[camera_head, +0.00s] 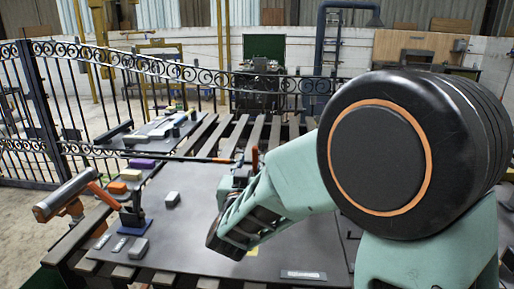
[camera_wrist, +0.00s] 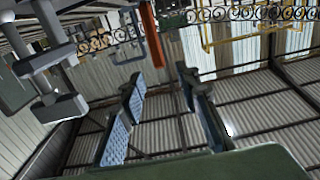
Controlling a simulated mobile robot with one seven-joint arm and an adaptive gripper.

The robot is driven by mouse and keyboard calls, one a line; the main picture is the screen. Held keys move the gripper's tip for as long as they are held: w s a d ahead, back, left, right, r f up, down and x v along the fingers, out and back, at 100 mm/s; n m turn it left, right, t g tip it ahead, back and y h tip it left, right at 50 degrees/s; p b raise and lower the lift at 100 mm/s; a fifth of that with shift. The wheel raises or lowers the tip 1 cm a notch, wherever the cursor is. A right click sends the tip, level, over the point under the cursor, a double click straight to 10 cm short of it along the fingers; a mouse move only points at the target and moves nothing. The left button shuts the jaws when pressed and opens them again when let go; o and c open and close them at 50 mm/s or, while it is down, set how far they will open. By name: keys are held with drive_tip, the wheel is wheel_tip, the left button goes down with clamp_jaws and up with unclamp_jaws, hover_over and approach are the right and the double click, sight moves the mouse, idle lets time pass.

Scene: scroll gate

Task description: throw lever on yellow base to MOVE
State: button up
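My gripper (camera_head: 243,173) is over the far middle of the dark table, partly hidden behind my arm. In the wrist view its two blue-padded fingers (camera_wrist: 160,82) stand apart with nothing between the pads. A red-orange lever handle (camera_wrist: 152,35) shows beyond the fingertips, above the gap. An upright red-orange piece, perhaps the same handle (camera_head: 255,160), shows just right of my gripper in the head view. I cannot tell whether they touch. Only a small yellow patch (camera_head: 251,251) shows beside my arm; I cannot tell whether it belongs to the yellow base. No MOVE label is readable.
An orange lever (camera_head: 104,195) on a dark-blue base (camera_head: 131,216) stands at the left, beside a grey cylinder (camera_head: 66,194). A black scroll fence (camera_head: 85,105) runs behind the dark tabletop (camera_head: 185,235).

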sight(255, 151)
drive_tip(key=w, duration=0.9)
drive_tip(key=shift+w+d, duration=0.1)
drive_tip(key=shift+d, duration=0.15)
clamp_jaws()
